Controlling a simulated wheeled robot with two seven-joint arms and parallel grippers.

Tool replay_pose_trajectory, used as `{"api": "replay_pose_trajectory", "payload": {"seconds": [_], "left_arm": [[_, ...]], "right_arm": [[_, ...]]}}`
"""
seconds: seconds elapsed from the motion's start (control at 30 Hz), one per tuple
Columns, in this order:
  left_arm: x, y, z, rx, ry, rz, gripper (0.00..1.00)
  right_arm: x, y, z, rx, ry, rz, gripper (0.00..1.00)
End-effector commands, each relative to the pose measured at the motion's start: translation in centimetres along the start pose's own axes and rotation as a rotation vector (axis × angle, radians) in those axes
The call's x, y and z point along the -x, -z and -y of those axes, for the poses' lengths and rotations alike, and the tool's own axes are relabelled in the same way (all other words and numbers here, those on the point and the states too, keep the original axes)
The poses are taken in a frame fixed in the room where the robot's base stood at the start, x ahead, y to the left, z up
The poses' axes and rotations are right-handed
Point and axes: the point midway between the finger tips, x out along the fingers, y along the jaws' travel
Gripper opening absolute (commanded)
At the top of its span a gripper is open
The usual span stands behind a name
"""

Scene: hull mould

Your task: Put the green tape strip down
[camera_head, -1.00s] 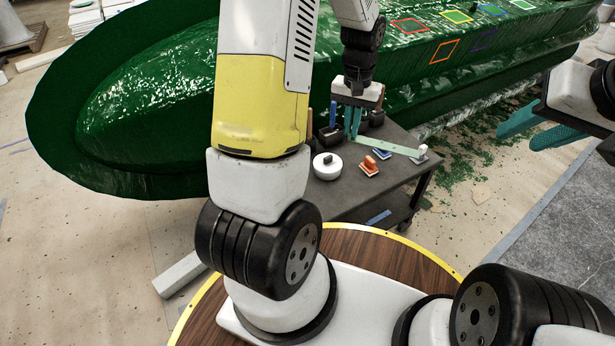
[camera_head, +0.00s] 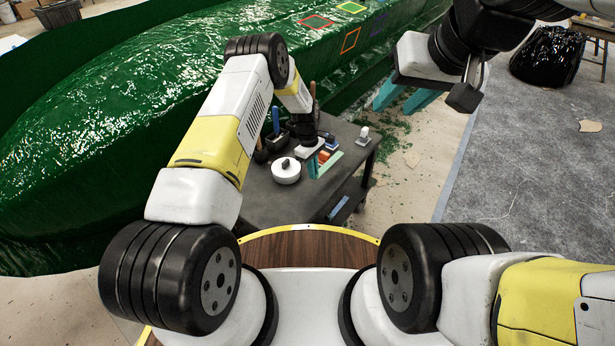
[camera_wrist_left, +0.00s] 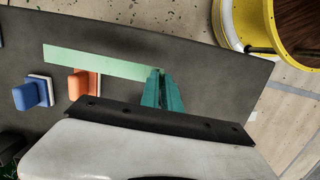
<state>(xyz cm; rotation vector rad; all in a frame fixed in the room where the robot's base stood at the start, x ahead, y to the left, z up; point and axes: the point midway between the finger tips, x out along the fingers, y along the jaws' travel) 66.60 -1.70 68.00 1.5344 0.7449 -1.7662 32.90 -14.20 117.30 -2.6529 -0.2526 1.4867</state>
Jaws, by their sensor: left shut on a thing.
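The green tape strip (camera_head: 331,164) is pale green, flat and straight. In the left wrist view the strip (camera_wrist_left: 95,62) extends left from the fingertips over the dark table top. My left gripper (camera_head: 312,170) is low over the small table and shut on one end of the strip; its teal fingers (camera_wrist_left: 160,74) show in the wrist view. I cannot tell whether the strip touches the table. My right gripper (camera_head: 405,100) is open and empty, raised to the right of the table.
The small dark table (camera_head: 262,203) carries a white round pot (camera_head: 286,172), an orange block (camera_wrist_left: 84,84), a blue block (camera_wrist_left: 34,94) and a white-handled piece (camera_head: 364,134). The orange block lies close beside the strip. The large green hull mould (camera_head: 150,100) stands behind.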

Motion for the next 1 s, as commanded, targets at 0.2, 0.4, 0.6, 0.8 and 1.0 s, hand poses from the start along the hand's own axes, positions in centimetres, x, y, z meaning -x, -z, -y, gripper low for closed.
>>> {"api": "replay_pose_trajectory", "payload": {"seconds": [0.2,0.4,0.6,0.8,1.0], "left_arm": [[-1.3,-0.5,1.8,0.033,0.003,0.006,0.0],[-1.7,-1.0,7.0,0.032,0.004,0.007,0.0],[-2.3,-1.6,12.2,0.031,0.003,0.007,0.0],[-2.6,-1.9,15.2,0.03,0.0,0.005,0.0],[-3.5,-1.9,15.7,0.028,0.001,0.005,0.0]], "right_arm": [[0.0,0.0,0.0,0.0,0.0,0.0,0.39],[0.0,0.0,0.0,0.0,0.0,0.0,0.39],[0.0,0.0,0.0,0.0,0.0,0.0,0.39],[0.0,0.0,0.0,0.0,0.0,0.0,0.39],[0.0,0.0,0.0,0.0,0.0,0.0,0.39]]}}
